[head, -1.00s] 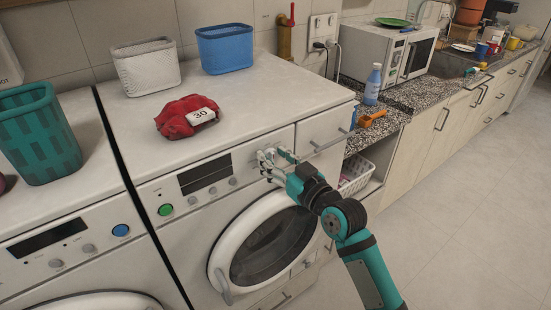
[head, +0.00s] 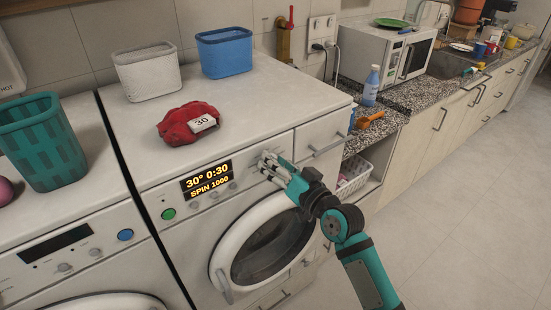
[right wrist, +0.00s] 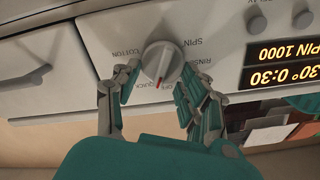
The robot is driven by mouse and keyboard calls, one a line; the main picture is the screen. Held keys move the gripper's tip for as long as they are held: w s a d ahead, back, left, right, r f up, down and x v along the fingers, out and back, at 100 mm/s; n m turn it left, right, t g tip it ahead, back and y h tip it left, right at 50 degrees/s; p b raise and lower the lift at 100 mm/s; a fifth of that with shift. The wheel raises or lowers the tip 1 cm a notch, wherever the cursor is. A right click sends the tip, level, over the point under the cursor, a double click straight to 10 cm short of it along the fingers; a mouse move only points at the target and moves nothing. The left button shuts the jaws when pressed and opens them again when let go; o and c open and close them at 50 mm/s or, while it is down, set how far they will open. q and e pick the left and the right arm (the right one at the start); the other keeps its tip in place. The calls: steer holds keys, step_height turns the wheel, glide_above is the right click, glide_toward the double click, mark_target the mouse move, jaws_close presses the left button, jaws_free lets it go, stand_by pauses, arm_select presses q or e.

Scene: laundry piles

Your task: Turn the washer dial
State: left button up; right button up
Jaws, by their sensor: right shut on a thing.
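The right washer (head: 150,190) has a lit display (head: 206,182) that reads 30° 0:30 and SPIN 1000. My right gripper (head: 268,162) is at the right end of its control panel. In the right wrist view, its fingers lie on both sides of the grey washer dial (right wrist: 163,62) and are shut on it. COTTON, RINSE and SPIN labels also show, upside down. In the head view my fingers hide most of the dial. My left gripper is not in view.
A red cloth (head: 188,124) with a tag reading 30 lies on the washer top. White (head: 147,74) and blue (head: 225,52) baskets stand behind it. A teal basket (head: 42,145) stands on the left machine. The floor (head: 450,220) at right is clear.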

steer(key=m+p, duration=0.1)
steer(key=m, duration=0.2)
steer(key=m+p, duration=0.1)
steer(key=m, duration=0.3)
steer(key=m+p, duration=0.1)
steer(key=m, duration=0.2)
steer(key=shift+w+d+f+m, duration=0.2)
steer(key=shift+d+f+m, duration=0.1)
steer(key=shift+f, duration=0.1)
steer(key=shift+p, duration=0.3)
steer(key=o, duration=1.1)
steer(key=shift+s, duration=0.1)
steer(key=v, duration=1.2)
